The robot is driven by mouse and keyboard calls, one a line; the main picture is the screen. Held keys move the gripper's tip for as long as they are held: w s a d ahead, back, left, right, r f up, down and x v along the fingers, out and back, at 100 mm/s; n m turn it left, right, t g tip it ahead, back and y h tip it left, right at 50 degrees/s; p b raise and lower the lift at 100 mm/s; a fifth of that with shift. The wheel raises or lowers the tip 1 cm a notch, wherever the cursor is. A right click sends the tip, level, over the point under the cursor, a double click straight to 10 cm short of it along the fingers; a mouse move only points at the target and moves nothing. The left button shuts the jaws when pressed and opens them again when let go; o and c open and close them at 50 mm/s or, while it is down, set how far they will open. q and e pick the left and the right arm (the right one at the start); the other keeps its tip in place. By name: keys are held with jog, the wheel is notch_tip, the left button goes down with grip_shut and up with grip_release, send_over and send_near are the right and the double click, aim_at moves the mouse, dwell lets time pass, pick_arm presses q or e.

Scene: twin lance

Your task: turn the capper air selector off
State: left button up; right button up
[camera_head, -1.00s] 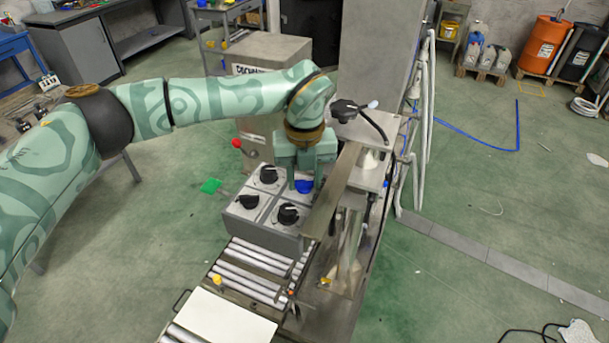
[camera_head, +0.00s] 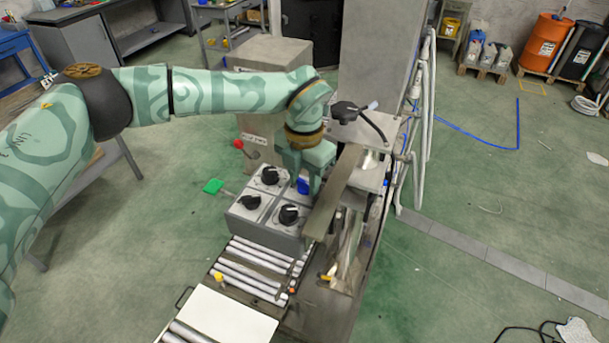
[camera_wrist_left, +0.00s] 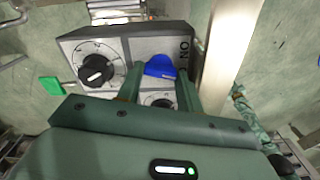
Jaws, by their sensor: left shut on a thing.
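A grey control box (camera_head: 262,226) carries a blue selector knob (camera_head: 303,186) and black knobs, one at the back (camera_head: 270,175), one at the left (camera_head: 250,202) and one at the front (camera_head: 289,215). My left gripper (camera_head: 304,181) reaches down over the box and is shut on the blue knob, which it partly hides. In the left wrist view the blue knob (camera_wrist_left: 160,66) sits between the two fingers, beside a black knob (camera_wrist_left: 96,71) on a marked dial. The label by the blue knob is only partly visible. My right gripper is not in view.
A metal bar (camera_head: 334,192) runs close beside my left gripper, on its right. A green paddle (camera_head: 213,186) and a red ball-ended lever (camera_head: 239,144) stick out on the left. A roller conveyor (camera_head: 247,270) lies in front of the box.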

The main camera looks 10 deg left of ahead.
aim_at(304, 182)
pick_arm(q)
jog(key=shift+w+r+m, duration=0.1)
jog(key=shift+r+m, duration=0.05)
jog(key=shift+m, duration=1.15)
jog(key=o, duration=0.7)
notch_tip(304, 182, up, 16)
